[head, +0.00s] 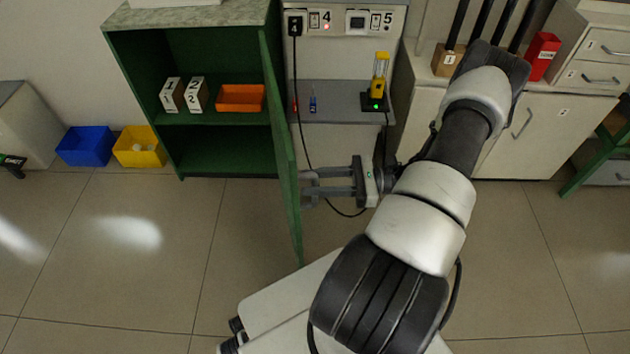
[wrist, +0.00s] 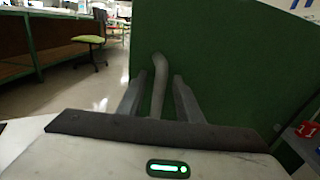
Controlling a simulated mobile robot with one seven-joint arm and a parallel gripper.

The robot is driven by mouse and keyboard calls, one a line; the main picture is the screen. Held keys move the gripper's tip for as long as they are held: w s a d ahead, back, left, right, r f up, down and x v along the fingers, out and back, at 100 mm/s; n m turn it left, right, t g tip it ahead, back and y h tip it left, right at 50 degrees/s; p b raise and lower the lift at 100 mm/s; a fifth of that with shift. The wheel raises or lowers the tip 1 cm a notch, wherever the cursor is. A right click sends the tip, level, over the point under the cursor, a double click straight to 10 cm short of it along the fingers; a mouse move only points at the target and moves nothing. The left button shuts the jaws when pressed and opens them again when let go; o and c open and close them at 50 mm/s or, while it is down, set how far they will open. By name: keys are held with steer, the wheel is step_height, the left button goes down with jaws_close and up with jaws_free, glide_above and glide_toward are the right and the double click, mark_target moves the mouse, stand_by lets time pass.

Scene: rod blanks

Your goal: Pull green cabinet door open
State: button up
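The green cabinet (head: 150,90) stands at the left in the head view. Its green door (head: 284,150) is swung well out from the front, seen nearly edge-on. The door's green face (wrist: 235,60) fills much of the wrist view. A grey bar handle (wrist: 158,85) on it runs between my fingers. My gripper (head: 308,183) is at the right side of the door in the head view. Its two fingers (wrist: 159,75) are apart, one on each side of the handle, with green showing in the gaps. I see no clear contact with the handle.
The cabinet shelf holds two numbered blocks (head: 184,95) and an orange bin (head: 240,98). A blue bin (head: 86,146) and a yellow bin (head: 139,147) sit on the floor to its left. A black cable (head: 300,110) hangs behind the door. The floor (head: 130,235) left of the door is clear.

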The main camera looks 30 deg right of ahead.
stand_by(0.3)
steer(key=v, duration=1.7)
steer(key=shift+d+p, duration=0.2)
steer(key=shift+p, duration=0.2)
steer(key=shift+s, duration=0.1)
